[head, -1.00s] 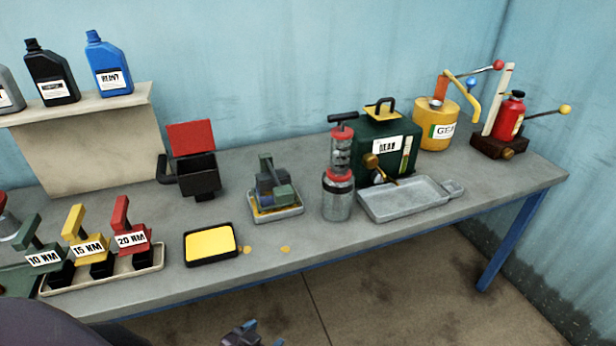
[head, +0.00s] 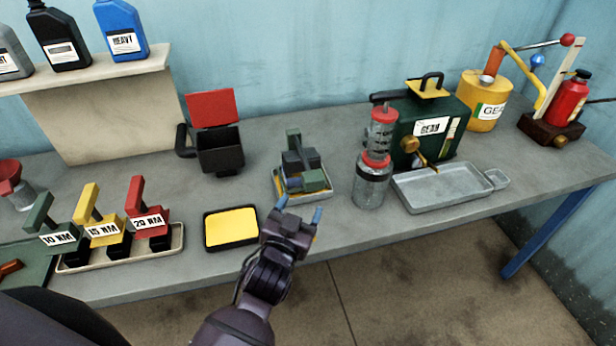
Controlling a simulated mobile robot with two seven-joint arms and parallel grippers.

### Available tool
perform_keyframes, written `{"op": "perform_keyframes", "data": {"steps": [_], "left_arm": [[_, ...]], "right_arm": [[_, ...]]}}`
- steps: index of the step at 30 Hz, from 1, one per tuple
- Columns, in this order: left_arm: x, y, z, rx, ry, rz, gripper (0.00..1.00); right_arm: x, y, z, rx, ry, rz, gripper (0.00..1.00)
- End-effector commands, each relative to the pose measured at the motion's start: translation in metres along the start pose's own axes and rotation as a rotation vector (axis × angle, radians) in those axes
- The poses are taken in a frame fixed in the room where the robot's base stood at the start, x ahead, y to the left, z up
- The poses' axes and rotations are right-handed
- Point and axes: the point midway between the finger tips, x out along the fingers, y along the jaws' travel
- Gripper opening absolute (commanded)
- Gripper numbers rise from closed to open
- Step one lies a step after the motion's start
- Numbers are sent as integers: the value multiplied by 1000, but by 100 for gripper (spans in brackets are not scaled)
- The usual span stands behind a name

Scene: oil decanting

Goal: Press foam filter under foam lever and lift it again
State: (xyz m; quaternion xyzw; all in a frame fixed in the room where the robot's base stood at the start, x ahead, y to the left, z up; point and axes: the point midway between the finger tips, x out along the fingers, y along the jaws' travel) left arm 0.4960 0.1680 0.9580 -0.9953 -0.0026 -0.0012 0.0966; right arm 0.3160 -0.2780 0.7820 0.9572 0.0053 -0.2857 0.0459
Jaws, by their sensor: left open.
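A yellow foam pad in a black frame (head: 231,228), which looks like the foam filter, lies flat near the front edge of the table. Behind it and to the right stands a small grey-green press with a lever (head: 294,142), which looks like the foam lever. The press sits in a pale tray (head: 327,190) with some yellow at its bottom. What lies under the lever is hard to make out. My left gripper (head: 299,210), with blue fingertips, is open and empty. It is just right of the pad and in front of the press tray, apparently above the table edge. My right gripper is not in view.
A glass and metal pump cylinder (head: 372,185) and a grey drip tray (head: 445,188) stand right of the press. A black bin with a red lid (head: 220,150) stands behind the pad. Levers marked in NM (head: 148,222) stand at left. Bare table lies between bin and press.

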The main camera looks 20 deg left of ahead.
Motion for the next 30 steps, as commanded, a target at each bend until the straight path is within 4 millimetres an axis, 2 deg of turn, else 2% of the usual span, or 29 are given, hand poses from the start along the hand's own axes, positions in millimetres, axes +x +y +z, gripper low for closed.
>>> {"op": "perform_keyframes", "data": {"steps": [5, 16, 22, 30], "left_arm": [[27, 0, -1, 2, 2, 1, 66], [78, 0, 0, 2, -1, 0, 66], [91, 0, 0, 0, -1, 0, 66], [93, 0, 1, 0, -2, 0, 66]], "right_arm": [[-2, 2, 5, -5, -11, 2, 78], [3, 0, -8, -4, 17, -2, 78], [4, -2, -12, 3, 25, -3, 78], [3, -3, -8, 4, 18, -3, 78]]}}
